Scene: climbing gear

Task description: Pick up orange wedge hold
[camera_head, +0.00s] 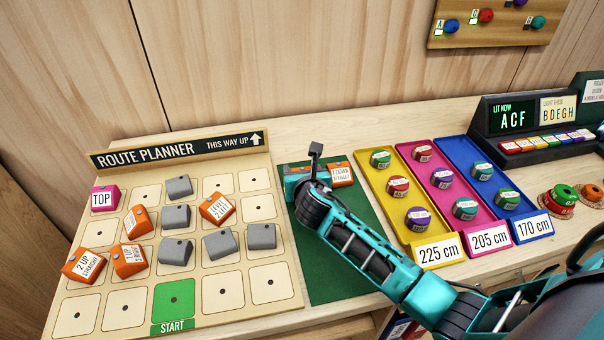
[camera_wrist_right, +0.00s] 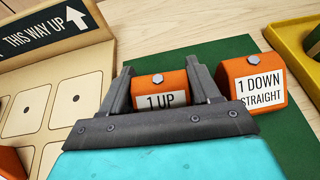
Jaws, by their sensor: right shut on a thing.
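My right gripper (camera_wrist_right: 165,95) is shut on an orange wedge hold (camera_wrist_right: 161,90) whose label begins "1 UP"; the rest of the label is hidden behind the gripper. The hold is between the two grey fingers, over the dark green mat (camera_head: 335,285); I cannot tell whether it touches the mat. In the head view my right gripper mostly covers it. A second orange wedge hold (camera_wrist_right: 250,84), labelled "1 DOWN STRAIGHT", lies just to the right on the mat, apart from the gripper; it also shows in the head view (camera_head: 341,174). My left gripper is not in view.
The route planner board (camera_head: 222,292) is left of the mat, with a pink TOP hold (camera_head: 104,198), several grey holds and several orange holds. Right of the mat stand yellow (camera_head: 436,254), magenta (camera_head: 487,241) and blue (camera_head: 530,228) trays of round holds. The board's front cells are mostly bare.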

